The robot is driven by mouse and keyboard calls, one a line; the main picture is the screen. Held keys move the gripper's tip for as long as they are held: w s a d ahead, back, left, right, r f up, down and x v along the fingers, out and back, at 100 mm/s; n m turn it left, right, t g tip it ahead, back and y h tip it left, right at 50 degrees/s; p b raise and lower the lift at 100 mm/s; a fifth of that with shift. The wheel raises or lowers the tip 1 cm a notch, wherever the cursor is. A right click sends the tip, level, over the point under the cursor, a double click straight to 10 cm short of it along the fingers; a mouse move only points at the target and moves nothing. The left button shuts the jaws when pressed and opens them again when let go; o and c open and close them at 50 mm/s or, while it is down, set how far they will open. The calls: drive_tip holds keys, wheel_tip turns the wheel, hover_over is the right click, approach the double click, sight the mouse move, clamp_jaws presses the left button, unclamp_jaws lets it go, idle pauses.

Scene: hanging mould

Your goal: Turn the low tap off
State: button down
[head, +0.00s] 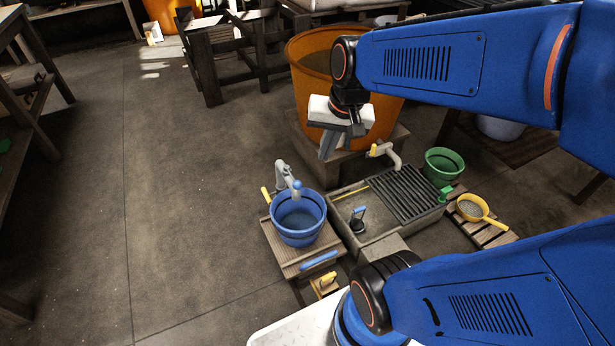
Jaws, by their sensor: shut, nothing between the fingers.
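A beige tap (391,155) with a yellow end sticks out over the back of a stone sink. A second, grey tap (284,176) stands left of it, with its spout over a blue bucket (298,232). A small yellow lever-like piece (266,195) is at the bucket's left. I cannot tell for certain which tap is the low one, or whether either handle is on or off. My gripper (327,150) is shut and empty, pointing down in front of the orange tub. It appears above and between the two taps, touching neither as far as I can see.
The stone sink (345,200) has a dark slatted rack (405,193) on its right part. A large orange tub (378,118) stands behind. A green bucket (444,163) and a yellow sieve-like pan (474,208) are at the right. The floor at left is clear.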

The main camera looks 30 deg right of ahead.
sight(292, 177)
drive_tip(key=w+d+f+m+g+y, duration=0.1)
drive_tip(key=w+d+f+m, duration=0.5)
drive_tip(key=w+f, duration=0.3)
drive_tip(key=w+d+f+m+g+y, duration=0.1)
drive_tip(key=w+d+f+m, duration=0.5)
drive_tip(key=w+f+m, duration=0.3)
wheel_tip(292, 177, down, 3)
drive_tip(key=shift+w+d+f+g+y, duration=0.15)
drive_tip(key=shift+w+g+y, duration=0.15)
drive_tip(key=shift+w, duration=0.35)
drive_tip(key=w+a+f, duration=0.1)
drive_tip(key=a+f, duration=0.5)
drive_tip(key=f, duration=0.4)
drive_tip(key=shift+w+a, duration=0.15)
drive_tip(key=shift+a, duration=0.25)
drive_tip(key=shift+a, duration=0.15)
